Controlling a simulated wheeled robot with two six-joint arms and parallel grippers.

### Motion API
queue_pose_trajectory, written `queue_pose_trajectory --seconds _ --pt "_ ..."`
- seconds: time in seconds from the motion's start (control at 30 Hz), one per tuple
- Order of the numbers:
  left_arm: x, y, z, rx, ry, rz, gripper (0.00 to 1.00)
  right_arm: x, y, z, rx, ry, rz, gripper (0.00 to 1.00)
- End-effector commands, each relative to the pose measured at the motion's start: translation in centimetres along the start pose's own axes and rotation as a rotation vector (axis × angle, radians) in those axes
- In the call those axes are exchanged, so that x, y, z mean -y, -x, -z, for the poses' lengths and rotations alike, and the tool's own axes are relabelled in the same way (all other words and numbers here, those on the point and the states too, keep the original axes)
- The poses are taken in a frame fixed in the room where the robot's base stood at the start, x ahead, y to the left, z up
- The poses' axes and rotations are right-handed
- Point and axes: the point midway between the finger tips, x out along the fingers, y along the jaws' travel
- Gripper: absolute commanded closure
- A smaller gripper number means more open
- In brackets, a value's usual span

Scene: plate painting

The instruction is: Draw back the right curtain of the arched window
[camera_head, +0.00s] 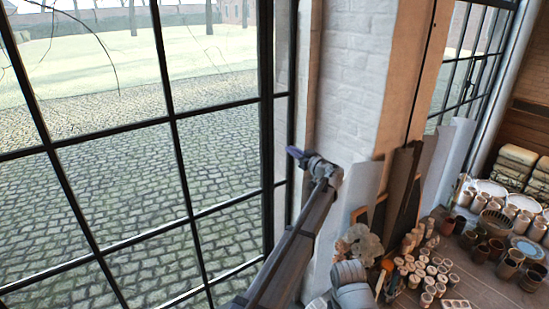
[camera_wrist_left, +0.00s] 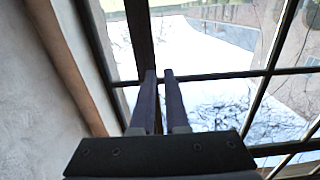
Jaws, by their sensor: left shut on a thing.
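The tall window (camera_head: 268,110) with dark bars fills the left of the head view; its arch is out of frame. I cannot make out a curtain in either view. My left gripper (camera_head: 294,152) is raised in front of the white brick pier, close to the window's right edge. In the left wrist view, its two fingers (camera_wrist_left: 159,74) are close together with a narrow gap, pointing toward the dark window frame (camera_wrist_left: 138,35). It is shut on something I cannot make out. My right gripper is not in view.
The white brick pier (camera_head: 345,90) stands right of the window. Boards (camera_head: 402,185) lean against it. A table (camera_head: 480,288) at lower right is crowded with jars, pots and plates. A second window (camera_head: 470,50) is beyond the pier.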

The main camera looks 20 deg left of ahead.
Motion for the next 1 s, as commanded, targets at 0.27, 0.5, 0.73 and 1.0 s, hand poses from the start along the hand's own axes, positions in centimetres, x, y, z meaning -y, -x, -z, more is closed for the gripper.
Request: queue_pose_trajectory --seconds 0.27,0.5,0.73,1.0 --pt "-4.3 -0.1 0.1 -0.003 -0.001 -0.004 1.0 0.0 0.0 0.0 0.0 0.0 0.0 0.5" --pt "-5.0 0.0 0.1 -0.003 -0.002 -0.003 1.0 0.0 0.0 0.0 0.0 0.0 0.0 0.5" --pt "-5.0 0.0 0.1 -0.003 -0.002 -0.003 1.0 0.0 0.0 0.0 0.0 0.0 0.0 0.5" --pt "-4.9 0.0 0.1 -0.002 -0.001 -0.002 0.65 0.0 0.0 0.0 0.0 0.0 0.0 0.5"
